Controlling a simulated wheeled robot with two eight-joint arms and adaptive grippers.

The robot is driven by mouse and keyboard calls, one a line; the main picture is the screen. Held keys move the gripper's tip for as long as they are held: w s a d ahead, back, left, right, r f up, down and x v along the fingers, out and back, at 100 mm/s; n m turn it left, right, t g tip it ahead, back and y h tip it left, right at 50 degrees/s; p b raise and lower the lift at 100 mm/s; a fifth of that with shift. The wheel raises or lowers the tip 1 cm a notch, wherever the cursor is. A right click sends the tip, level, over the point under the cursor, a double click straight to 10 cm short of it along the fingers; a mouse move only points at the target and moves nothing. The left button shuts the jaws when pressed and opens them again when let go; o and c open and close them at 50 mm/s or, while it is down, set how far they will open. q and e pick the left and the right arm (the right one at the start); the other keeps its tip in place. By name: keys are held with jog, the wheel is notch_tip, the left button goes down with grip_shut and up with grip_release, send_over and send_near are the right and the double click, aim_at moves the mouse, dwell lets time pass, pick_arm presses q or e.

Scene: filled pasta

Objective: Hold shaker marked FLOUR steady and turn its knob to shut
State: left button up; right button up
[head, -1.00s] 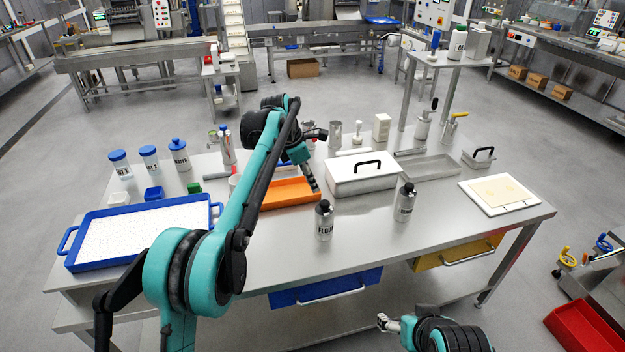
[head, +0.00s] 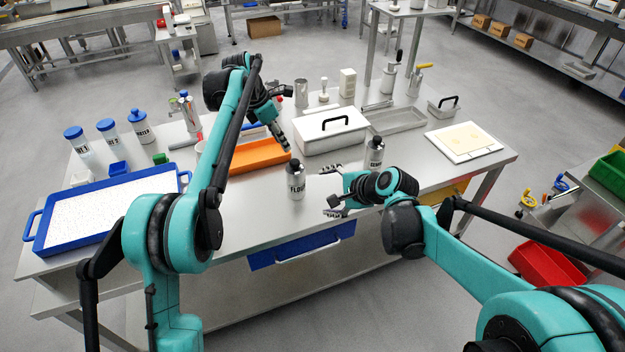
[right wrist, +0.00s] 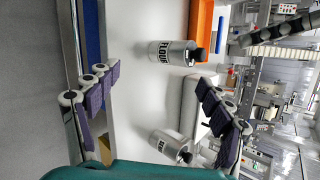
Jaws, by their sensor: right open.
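The shaker marked FLOUR (head: 296,185) stands upright near the table's front edge, a steel body with a black top. It also shows in the right wrist view (right wrist: 170,53), lying sideways in that picture, with its dark top (right wrist: 200,54) visible. My right gripper (head: 330,190) is open and empty, just right of this shaker, its fingers pointing towards it without touching. In the right wrist view its fingers (right wrist: 160,97) are wide apart, with the shaker beyond them. My left gripper (head: 287,145) hangs by the orange tray, behind the shaker and apart from it; its finger opening is unclear.
A second steel shaker (head: 375,150) stands close behind my right gripper. The orange tray (head: 262,158) and a white lidded box (head: 330,137) lie behind. A blue-rimmed tray (head: 108,201) is at the left. The table front left of the FLOUR shaker is clear.

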aim_at(295, 176)
jog(key=w+a+f+m+y, duration=0.1)
jog(key=w+f+m, duration=0.1)
jog(key=w+m, duration=0.1)
jog(key=w+a+f+m+y, duration=0.1)
jog(key=w+f+m, duration=0.2)
jog(key=w+m, duration=0.1)
jog(key=w+a+f+m+t+y, duration=0.1)
jog(key=w+f+m, duration=0.1)
jog(key=w, duration=0.3)
jog(key=shift+w+f+m+y, duration=0.25)
jog(key=shift+f+m+y, duration=0.15)
jog(key=shift+m, duration=0.3)
jog(key=shift+w+a+f+m, duration=0.2)
jog(key=shift+w+f+m, duration=0.15)
jog(key=shift+m, duration=0.05)
jog(key=x, duration=0.7)
jog(key=shift+w+a, duration=0.15)
jog(key=shift+a, duration=0.05)
jog(key=c, duration=1.5)
jog(key=shift+c, duration=0.3)
